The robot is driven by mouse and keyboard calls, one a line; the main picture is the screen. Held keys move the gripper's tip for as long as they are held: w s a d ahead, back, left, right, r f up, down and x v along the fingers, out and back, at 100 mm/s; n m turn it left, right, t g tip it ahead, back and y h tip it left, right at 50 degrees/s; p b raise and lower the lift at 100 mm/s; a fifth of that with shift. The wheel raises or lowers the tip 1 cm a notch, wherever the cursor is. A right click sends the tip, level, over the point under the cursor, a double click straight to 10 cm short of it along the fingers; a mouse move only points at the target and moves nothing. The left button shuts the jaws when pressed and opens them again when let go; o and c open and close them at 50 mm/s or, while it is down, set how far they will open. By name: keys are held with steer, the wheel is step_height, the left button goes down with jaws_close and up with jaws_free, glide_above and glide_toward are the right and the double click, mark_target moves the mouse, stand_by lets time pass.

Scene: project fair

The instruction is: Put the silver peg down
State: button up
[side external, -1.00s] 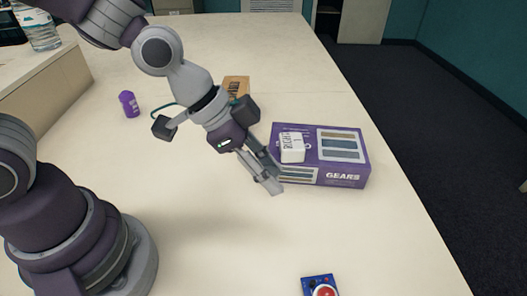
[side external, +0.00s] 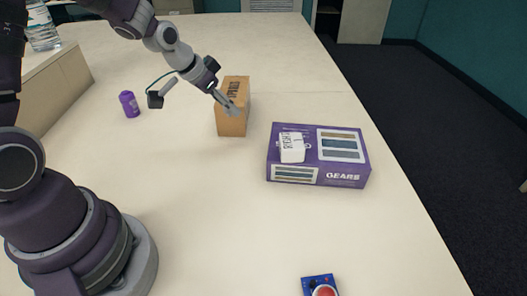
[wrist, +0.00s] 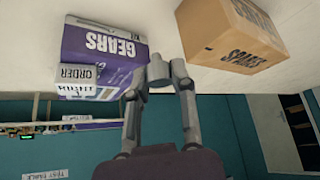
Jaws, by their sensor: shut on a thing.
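My gripper (side external: 231,107) is in the air in the side view, its fingers in front of a cardboard box in the picture. In the wrist view my gripper (wrist: 158,75) has its two fingers closed around a short grey cylinder, the silver peg (wrist: 159,72). The peg is small there and partly covered by the fingertips. In the side view I cannot make the peg out apart from the grey fingers. The height of the peg above the table is hard to tell.
The cardboard box (side external: 233,121) is close by. A purple GEARS box (side external: 345,177) with a white labelled block (side external: 291,149) on it lies to the right. A purple can (side external: 130,104) stands at left, a red-button board (side external: 320,285) at front. The table's middle is clear.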

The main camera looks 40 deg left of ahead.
mark_target(240, 150)
step_height(240, 150, down, 10)
stand_by(0.4)
steer(key=shift+f, duration=0.1)
steer(key=o, duration=0.8)
steer(key=shift+s+r, duration=0.1)
steer(key=shift+r, duration=0.25)
steer(key=shift+n+g+y, duration=0.5)
steer(key=shift+n, duration=0.3)
steer(key=s+d+r, duration=0.2)
steer(key=s+r, duration=0.3)
steer(key=r, duration=0.1)
steer(key=s+d+r, duration=0.1)
steer(key=s+r, duration=0.4)
steer(key=r, duration=0.2)
steer(key=s+d+r, duration=0.2)
steer(key=s+r, duration=0.4)
steer(key=shift+s+d+r, duration=0.1)
steer(key=shift+d+r, duration=0.2)
steer(key=shift+r, duration=0.05)
